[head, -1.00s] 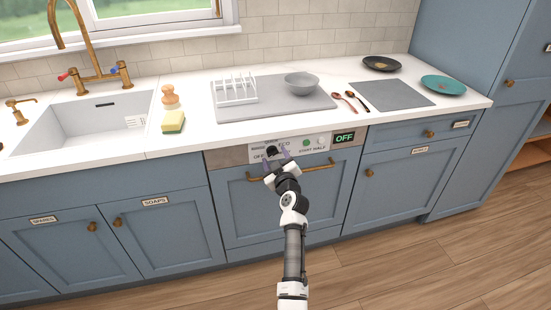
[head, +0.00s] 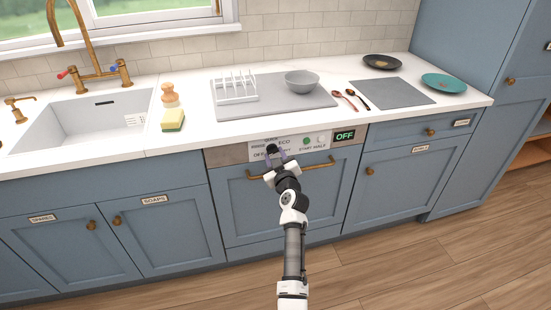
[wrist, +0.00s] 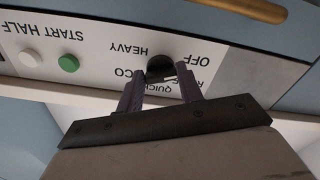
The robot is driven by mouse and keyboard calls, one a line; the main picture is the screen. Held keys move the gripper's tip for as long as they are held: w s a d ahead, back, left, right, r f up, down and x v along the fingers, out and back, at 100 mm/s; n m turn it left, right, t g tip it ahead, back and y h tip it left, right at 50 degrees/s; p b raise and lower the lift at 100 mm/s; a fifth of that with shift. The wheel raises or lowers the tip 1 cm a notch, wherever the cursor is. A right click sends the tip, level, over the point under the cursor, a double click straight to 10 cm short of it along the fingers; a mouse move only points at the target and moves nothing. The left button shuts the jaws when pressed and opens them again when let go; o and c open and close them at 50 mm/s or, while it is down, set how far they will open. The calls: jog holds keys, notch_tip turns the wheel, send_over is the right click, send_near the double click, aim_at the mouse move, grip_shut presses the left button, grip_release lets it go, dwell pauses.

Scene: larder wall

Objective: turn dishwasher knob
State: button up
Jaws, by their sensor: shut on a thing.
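The dishwasher (head: 232,193) has a blue front, with a light control panel along its top. The black dishwasher knob (head: 272,149) sits on this panel, and it also shows in the wrist view (wrist: 160,66). My gripper (head: 276,157) is at the panel, and its two purple fingers (wrist: 160,88) stand on either side of the knob, shut on it. Labels including OFF, QUICK, HEAVY and ECO surround the knob, partly covered by my fingers. The knob's pointer cannot be read clearly. The display (head: 345,135) reads OFF in green.
A green button (wrist: 68,63) and a white button (wrist: 29,57) sit beside the knob on the panel. A brass handle bar (head: 318,165) runs below it, close to my gripper. The counter above holds a dish rack (head: 236,92) and a grey bowl (head: 301,82).

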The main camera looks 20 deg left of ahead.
jog(key=m+b, duration=0.1)
jog(key=m, duration=0.3)
jog(key=shift+a+f, duration=0.1)
jog(key=m, duration=0.4)
jog(key=shift+s+m, duration=0.1)
jog(key=shift+m, duration=0.3)
jog(key=m, duration=0.3)
jog(key=shift+a+r+m, duration=0.1)
jog(key=shift+r+m, duration=0.1)
jog(key=shift+m, duration=0.1)
jog(key=m+p, duration=0.1)
jog(key=m, duration=0.3)
jog(key=shift+r+m+p, duration=0.1)
jog(key=shift+m+p, duration=0.2)
jog(key=shift+p, duration=0.1)
jog(key=m+p, duration=0.2)
jog(key=m, duration=0.2)
jog(key=shift+s+m, duration=0.1)
jog(key=shift+m, duration=0.2)
jog(key=m+p, duration=0.2)
jog(key=m, duration=0.2)
jog(key=shift+r+m, duration=0.15)
jog(key=shift+m, duration=0.15)
jog(key=m+p, duration=0.2)
jog(key=m, duration=0.2)
jog(key=shift+r, duration=0.1)
jog(key=shift+m+p, duration=0.95)
jog(key=shift+m, duration=1.05)
